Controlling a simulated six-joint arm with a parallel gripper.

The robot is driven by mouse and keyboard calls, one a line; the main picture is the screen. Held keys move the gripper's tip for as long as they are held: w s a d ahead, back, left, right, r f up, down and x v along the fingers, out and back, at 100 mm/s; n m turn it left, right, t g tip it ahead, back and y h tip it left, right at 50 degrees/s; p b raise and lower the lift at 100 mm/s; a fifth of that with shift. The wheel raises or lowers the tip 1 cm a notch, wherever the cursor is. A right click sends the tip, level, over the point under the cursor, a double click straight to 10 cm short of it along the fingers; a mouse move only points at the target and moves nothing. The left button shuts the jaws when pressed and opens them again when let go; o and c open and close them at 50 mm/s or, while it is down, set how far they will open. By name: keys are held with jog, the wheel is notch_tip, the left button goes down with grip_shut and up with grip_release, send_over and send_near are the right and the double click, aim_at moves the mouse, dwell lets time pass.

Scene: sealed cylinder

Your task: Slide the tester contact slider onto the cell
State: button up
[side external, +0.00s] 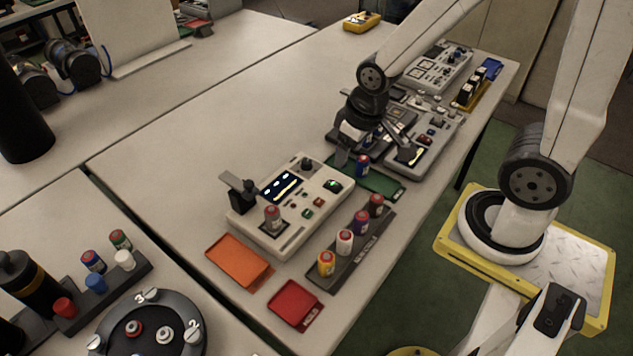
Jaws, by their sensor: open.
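The tester (322,180) is a white box with a lit dark screen, buttons and knobs, near the middle of the side external view. A grey cell with a red top (272,218) stands upright at its front left. The black contact slider (238,190) is at the tester's left end, with a visible gap between it and the cell. My gripper (374,158) is open, to the right of and behind the tester, over the green tray. A blue cell with a red top (362,166) stands between or just behind its fingers; I cannot tell which. The gripper is away from the slider.
A dark rack with several cells (344,241) stands in front of the tester. An orange tray (238,262) and a red tray (294,303) lie at the front. The green tray (385,185) is by my gripper. More devices (430,140) stand behind. The table left of the tester is clear.

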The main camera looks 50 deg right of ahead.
jog(key=w+a+n+g, duration=0.1)
jog(key=w+a+n, duration=0.45)
jog(key=w, duration=0.45)
jog(key=n+g, duration=0.1)
jog(key=n, duration=0.2)
send_near(248, 183)
jog(key=shift+d+f, duration=0.45)
jog(key=shift+w+a+g, duration=0.25)
jog(key=shift+a+g, duration=0.05)
jog(key=shift+a, duration=0.15)
jog(key=shift+f, duration=0.15)
jog(key=shift+f, duration=3.8)
grip_shut()
